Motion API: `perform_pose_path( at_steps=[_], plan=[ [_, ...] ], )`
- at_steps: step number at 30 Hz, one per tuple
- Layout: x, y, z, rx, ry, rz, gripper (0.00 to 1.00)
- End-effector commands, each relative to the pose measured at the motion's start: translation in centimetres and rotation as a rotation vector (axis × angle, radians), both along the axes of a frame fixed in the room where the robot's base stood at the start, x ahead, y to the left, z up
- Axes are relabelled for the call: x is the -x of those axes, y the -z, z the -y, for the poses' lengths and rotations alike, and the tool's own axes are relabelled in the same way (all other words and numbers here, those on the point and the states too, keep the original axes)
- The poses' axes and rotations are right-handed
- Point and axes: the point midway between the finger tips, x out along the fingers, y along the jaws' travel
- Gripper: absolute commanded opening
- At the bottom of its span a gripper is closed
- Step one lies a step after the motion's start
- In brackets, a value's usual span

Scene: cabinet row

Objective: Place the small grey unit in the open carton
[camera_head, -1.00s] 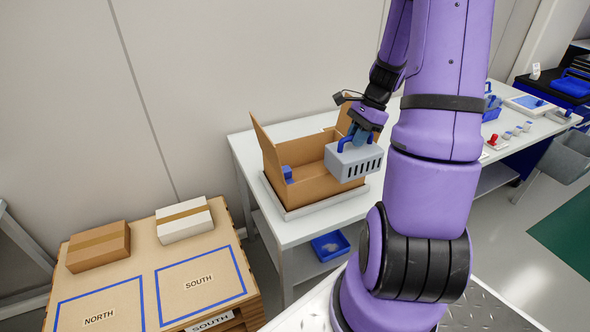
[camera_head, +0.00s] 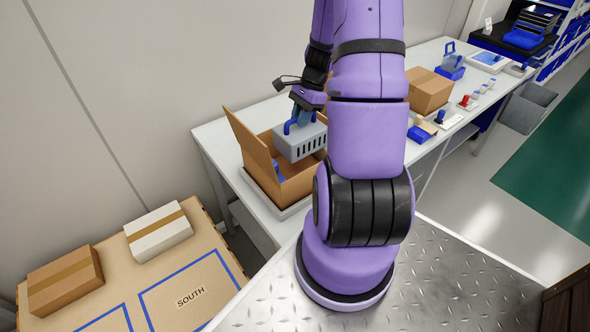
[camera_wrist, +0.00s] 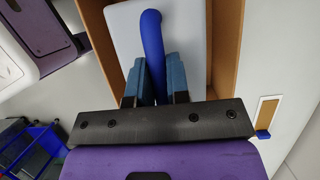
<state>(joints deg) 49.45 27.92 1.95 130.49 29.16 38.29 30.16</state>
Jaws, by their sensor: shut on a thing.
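The small grey unit (camera_head: 300,142) is a light grey box with dark slots in its side and a blue handle on top. My gripper (camera_head: 301,117) is shut on that handle and holds the unit over the open carton (camera_head: 259,152). In the wrist view my gripper (camera_wrist: 157,85) has its blue fingers on either side of the blue handle (camera_wrist: 152,38), with the grey top below. The carton's brown wall (camera_wrist: 227,45) shows beside the unit. The unit looks at or a little inside the carton's opening; its base is hidden. A blue piece (camera_head: 279,171) is inside the carton.
The carton stands on a grey tray on the white bench (camera_head: 213,137). A closed brown box (camera_head: 428,91) and small items stand farther right. Brown (camera_head: 66,280) and white (camera_head: 158,232) boxes lie on the pallet at lower left. My arm hides part of the bench.

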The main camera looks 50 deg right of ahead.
Motion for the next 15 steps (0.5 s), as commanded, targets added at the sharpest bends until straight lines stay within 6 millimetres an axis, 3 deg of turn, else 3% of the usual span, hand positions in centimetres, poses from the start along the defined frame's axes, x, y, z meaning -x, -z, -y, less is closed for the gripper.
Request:
perform_pose_path(
  at_steps=[15],
  plan=[
    [0.1,6.2,0.0,-0.002,0.001,-0.001,0.00]
  ],
)
